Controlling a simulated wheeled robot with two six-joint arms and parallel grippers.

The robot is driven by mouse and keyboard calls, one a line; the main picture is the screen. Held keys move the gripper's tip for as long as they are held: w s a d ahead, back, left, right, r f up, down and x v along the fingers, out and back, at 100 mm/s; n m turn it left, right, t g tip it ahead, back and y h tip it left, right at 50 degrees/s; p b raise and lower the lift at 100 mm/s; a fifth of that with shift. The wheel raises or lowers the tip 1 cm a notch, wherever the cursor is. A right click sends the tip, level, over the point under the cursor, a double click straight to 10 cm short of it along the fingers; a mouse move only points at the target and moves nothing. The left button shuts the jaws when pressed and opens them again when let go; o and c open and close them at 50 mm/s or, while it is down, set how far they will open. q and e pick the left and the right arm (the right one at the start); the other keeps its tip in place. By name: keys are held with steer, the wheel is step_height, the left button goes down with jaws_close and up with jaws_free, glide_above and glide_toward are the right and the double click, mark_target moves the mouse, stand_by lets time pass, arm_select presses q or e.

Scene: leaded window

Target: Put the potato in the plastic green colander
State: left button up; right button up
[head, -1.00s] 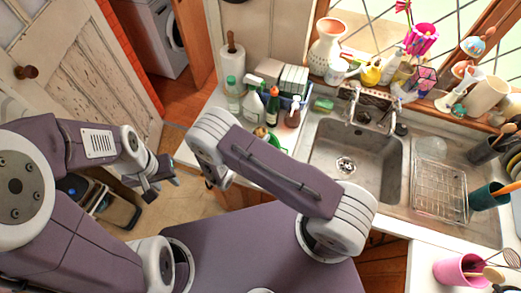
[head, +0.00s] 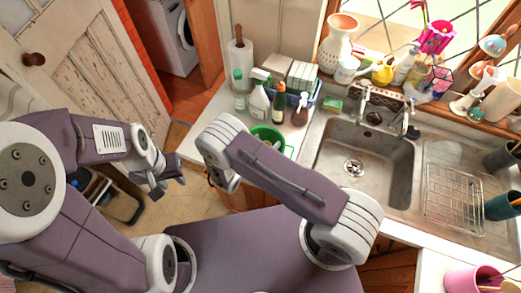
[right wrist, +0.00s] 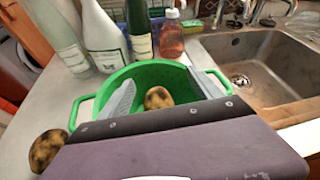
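The green plastic colander (right wrist: 150,72) stands on the counter in the right wrist view; it also shows in the head view (head: 270,134), partly behind my right arm. A brown, dark-spotted potato (right wrist: 158,97) lies inside it. A second, similar potato (right wrist: 47,150) lies on the counter to the left of the colander. My right gripper (right wrist: 160,82) is open over the colander, its two grey fingers apart on either side of the potato inside. In the head view the right gripper's fingers are hidden. My left gripper (head: 168,184) is open and empty over the floor, away from the counter.
Several bottles (right wrist: 103,35) stand close behind the colander. The steel sink (head: 362,165) is to its right, with a wire rack (head: 453,198) beyond. A paper towel roll (head: 240,65) stands at the back of the counter. The counter's front edge is left of the colander.

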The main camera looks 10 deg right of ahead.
steer(key=shift+w+a, duration=0.1)
steer(key=shift+a, duration=0.1)
steer(key=b+v, duration=0.3)
steer(key=v, duration=0.6)
stand_by(0.3)
